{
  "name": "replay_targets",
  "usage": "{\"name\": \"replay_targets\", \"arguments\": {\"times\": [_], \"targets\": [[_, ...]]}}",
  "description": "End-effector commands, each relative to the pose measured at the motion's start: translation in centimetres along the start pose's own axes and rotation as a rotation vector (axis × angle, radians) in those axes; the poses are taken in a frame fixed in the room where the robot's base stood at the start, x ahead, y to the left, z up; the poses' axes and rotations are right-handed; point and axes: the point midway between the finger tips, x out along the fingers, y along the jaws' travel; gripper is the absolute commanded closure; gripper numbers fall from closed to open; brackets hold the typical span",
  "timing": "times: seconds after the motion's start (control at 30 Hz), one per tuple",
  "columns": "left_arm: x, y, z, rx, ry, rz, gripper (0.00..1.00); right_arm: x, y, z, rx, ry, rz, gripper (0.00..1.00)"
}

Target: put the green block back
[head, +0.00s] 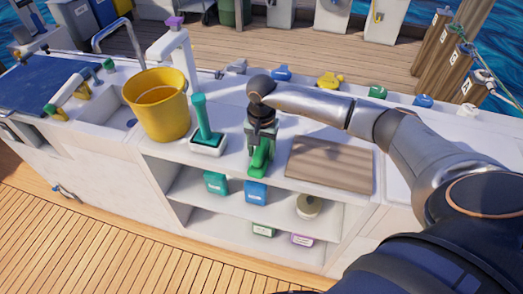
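My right arm reaches in from the right. Its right gripper (261,142) points down over the front part of the white counter (228,176). A green block (261,160) is directly under and between the dark fingers, close to the counter's front edge. The fingers hide its upper part. The view is too small to tell whether they are closed on it or whether it touches the counter. My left gripper is not in view.
A yellow bucket (158,108) and a green-handled tool in a green-rimmed holder (207,140) stand to the left. A brown wooden board (330,165) lies to the right. Open shelves (228,207) below hold small boxes and a round item. Several coloured items line the back edge.

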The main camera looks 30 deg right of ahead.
Motion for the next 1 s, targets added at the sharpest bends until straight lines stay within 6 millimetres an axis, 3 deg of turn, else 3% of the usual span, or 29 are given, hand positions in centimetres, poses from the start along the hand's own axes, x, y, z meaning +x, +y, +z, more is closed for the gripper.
{"name": "replay_targets", "arguments": {"times": [0.03, 0.27, 0.63, 1.0], "targets": [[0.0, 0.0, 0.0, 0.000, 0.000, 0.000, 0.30, 0.1, 0.0, 0.0, 0.000, 0.000, 0.000, 0.36], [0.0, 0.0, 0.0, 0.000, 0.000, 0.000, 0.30, 0.0, 0.0, 0.0, 0.000, 0.000, 0.000, 0.11], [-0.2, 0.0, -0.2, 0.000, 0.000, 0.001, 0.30, -0.7, 0.0, -0.1, 0.000, 0.001, -0.002, 0.11], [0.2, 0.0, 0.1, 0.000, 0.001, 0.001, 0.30, -8.2, -0.1, -0.1, 0.001, 0.004, -0.004, 0.11]]}}
